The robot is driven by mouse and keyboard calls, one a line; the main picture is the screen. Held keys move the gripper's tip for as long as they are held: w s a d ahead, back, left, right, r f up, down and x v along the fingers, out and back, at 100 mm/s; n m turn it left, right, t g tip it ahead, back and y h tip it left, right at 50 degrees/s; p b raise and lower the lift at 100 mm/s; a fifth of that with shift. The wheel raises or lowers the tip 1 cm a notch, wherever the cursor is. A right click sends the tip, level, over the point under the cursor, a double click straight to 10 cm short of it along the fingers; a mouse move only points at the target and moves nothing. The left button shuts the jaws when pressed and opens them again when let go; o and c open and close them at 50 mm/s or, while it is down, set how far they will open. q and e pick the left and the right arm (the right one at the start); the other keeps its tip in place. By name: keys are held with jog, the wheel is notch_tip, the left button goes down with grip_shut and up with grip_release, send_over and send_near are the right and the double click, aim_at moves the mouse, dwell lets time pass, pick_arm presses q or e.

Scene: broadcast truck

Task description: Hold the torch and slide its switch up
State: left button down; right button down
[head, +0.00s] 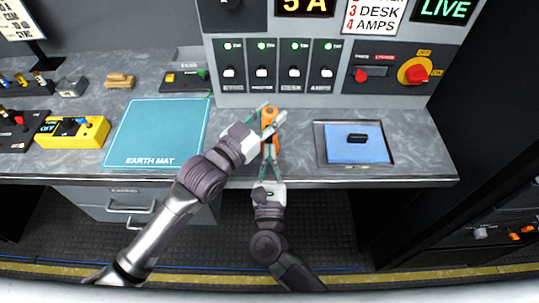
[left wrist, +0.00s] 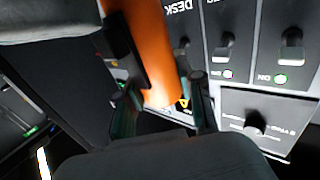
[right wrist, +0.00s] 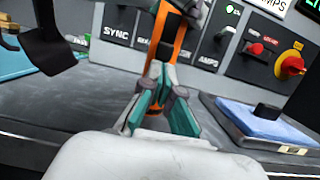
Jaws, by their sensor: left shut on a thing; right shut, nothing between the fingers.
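In the left wrist view the torch (left wrist: 150,45) stands between the fingers, with a dark part along one side. In the right wrist view the torch (right wrist: 181,42) is upright, with a black strip on the side facing me. My right gripper (head: 269,155) is shut and empty, just in front of the torch's lower part. Its fingertips (right wrist: 156,75) overlap the torch in view; I cannot tell if they touch it. I cannot make out the switch clearly.
A blue pad (head: 357,148) with a black block lies in a tray to the right. The teal earth mat (head: 155,130) and a yellow box (head: 90,132) are to the left. The switch panel (head: 279,68) rises close behind the torch.

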jog(key=shift+r, duration=1.3)
jog(key=v, duration=1)
jog(key=shift+f, duration=0.1)
pick_arm(q)
jog(key=c, duration=0.7)
grip_release()
jog(key=shift+o, duration=0.2)
jog(key=shift+s+a, duration=0.1)
